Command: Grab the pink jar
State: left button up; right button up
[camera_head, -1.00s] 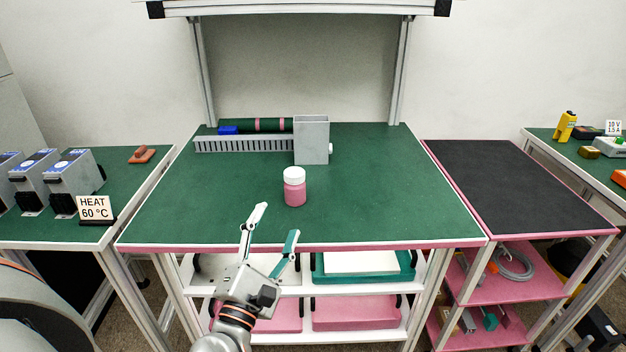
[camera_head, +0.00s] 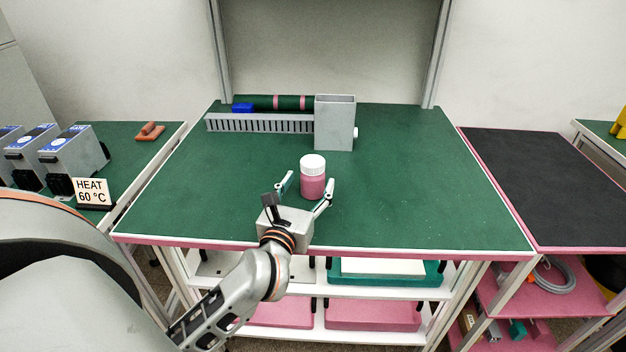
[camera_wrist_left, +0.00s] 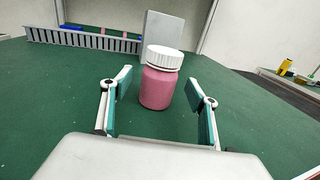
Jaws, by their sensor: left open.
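The pink jar (camera_head: 312,185) with a white ribbed lid stands upright on the green table (camera_head: 420,200). In the left wrist view the jar (camera_wrist_left: 158,88) stands just ahead of the fingers, near the middle of the gap. My left gripper (camera_head: 305,185) is open and empty, low over the table on the near side of the jar. In the left wrist view its two fingers (camera_wrist_left: 160,95) are spread wide, with teal pads facing inward. Whether the fingertips reach beside the jar is hard to tell. My right gripper is not in view.
A grey box (camera_head: 335,122) and a slotted grey rail (camera_head: 260,123) stand behind the jar. A blue block (camera_head: 243,108) lies by the rail. The green surface around the jar is clear.

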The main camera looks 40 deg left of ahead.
aim_at(309, 183)
pick_arm(q)
jog(key=x, duration=0.3)
jog(key=shift+w, duration=0.15)
jog(key=shift+a, duration=0.1)
jog(key=c, duration=1.3)
jog(key=shift+o, duration=0.2)
